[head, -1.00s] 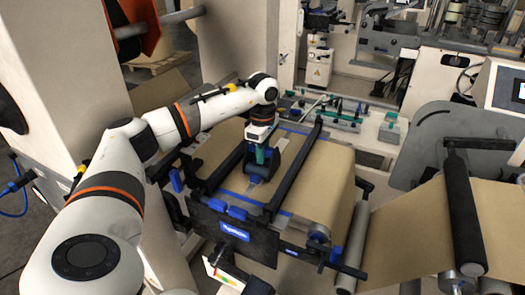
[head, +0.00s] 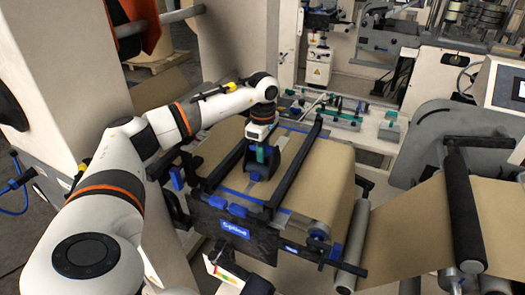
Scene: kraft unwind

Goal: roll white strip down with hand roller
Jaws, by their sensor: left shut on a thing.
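My left gripper (head: 262,145) points down over the brown kraft web on the splicing table (head: 318,190). It is shut on the hand roller, whose green grip (head: 262,154) shows below the jaws. The roller's dark blue head (head: 258,174) is low over the web, between two black bars; whether it touches cannot be told. A thin blue line (head: 238,192) runs along the web near the roller. I cannot make out the white strip clearly; the roller and gripper may hide part of it. My right gripper is not in view.
Black bars (head: 296,168) flank the roller on both sides. A black front plate with a blue label (head: 234,229) stands at the near edge. A grey roller (head: 352,245) and a brown paper web (head: 408,235) lie to the right. Green fittings (head: 345,115) sit behind.

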